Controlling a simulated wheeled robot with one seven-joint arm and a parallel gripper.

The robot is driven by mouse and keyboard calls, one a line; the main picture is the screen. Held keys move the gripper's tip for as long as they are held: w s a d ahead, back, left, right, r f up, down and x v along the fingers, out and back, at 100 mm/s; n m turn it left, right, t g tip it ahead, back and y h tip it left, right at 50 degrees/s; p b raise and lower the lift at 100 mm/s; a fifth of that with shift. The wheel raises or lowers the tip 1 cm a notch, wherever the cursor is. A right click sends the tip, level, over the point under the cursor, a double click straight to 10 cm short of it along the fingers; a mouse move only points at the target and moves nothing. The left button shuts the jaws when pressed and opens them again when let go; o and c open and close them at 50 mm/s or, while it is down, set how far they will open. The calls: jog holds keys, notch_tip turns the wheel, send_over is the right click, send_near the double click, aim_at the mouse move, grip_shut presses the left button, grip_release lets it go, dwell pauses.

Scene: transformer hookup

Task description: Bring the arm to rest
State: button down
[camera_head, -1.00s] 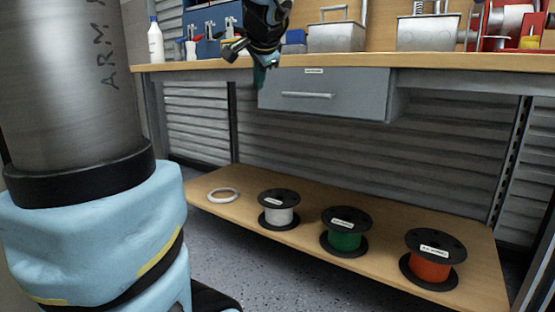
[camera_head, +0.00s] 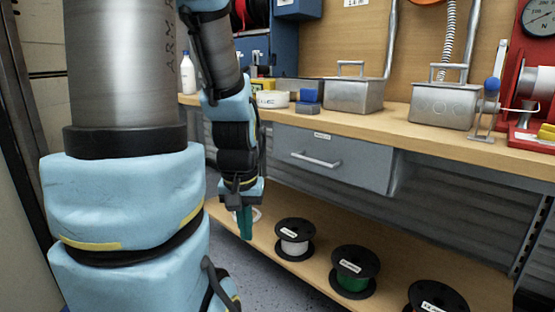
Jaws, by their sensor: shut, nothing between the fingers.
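My arm (camera_head: 236,135) hangs down in front of the workbench, left of the picture's middle. My gripper (camera_head: 245,225) points downward at its end, with teal fingers together and nothing held. It hangs in front of the lower shelf and partly covers a white ring (camera_head: 256,214) behind it. The gripper appears apart from the bench and the shelf.
The bench top (camera_head: 400,128) holds two metal boxes (camera_head: 354,95) (camera_head: 444,105), a blue block (camera_head: 308,97) and a white bottle (camera_head: 189,75). A closed drawer (camera_head: 334,158) hangs below. Spools with white (camera_head: 294,246), green (camera_head: 353,280) and orange wire (camera_head: 436,300) stand on the lower shelf.

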notch_tip(320, 180, up, 32)
jog(key=p, duration=3)
jog(key=shift+f, duration=0.1)
